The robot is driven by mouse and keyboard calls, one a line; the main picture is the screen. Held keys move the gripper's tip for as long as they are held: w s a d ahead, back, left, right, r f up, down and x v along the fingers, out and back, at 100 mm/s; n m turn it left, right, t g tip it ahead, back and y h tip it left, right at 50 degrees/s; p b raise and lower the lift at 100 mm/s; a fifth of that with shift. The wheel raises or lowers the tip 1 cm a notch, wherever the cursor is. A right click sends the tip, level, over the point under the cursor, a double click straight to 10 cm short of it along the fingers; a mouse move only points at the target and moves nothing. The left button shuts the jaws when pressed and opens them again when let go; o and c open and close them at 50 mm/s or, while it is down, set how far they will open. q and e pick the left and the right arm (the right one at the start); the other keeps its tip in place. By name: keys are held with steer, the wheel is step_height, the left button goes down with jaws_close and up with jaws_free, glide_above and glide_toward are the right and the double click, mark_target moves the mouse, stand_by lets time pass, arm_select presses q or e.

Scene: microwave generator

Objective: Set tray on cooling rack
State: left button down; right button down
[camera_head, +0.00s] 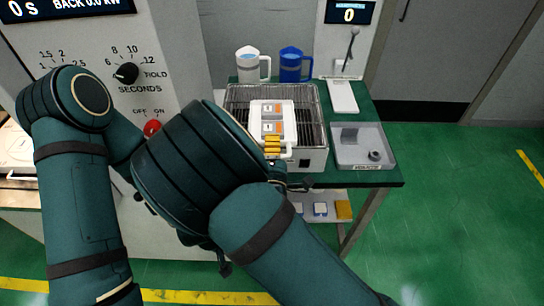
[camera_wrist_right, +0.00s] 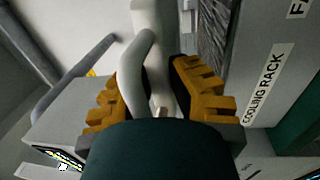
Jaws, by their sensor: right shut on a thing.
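The white tray (camera_head: 287,107) carries two small grey-and-orange samples and is seen over the cooling rack (camera_head: 314,160) in the head view. I cannot tell whether it touches the rack's wires. My right gripper (camera_head: 272,146) is shut on the tray's handle at the near side, its yellow fingers showing. In the right wrist view, the gripper (camera_wrist_right: 158,98) has its yellow fingers on both sides of the pale handle (camera_wrist_right: 135,75). The cooling rack's labelled side (camera_wrist_right: 262,85) stands to the right there. My left gripper is hidden behind my arms.
A white mug (camera_head: 250,66) and a blue mug (camera_head: 291,66) stand behind the rack. A grey bin (camera_head: 348,133) lies to its right, with a lever stand (camera_head: 341,95) behind. The control panel (camera_head: 100,60) rises on the left. A lower shelf (camera_head: 330,198) holds small items.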

steer(key=shift+w+f+b, duration=0.1)
steer(key=shift+f+b, duration=0.35)
steer(key=shift+f, duration=2.35)
steer(key=c, duration=1)
jaws_free()
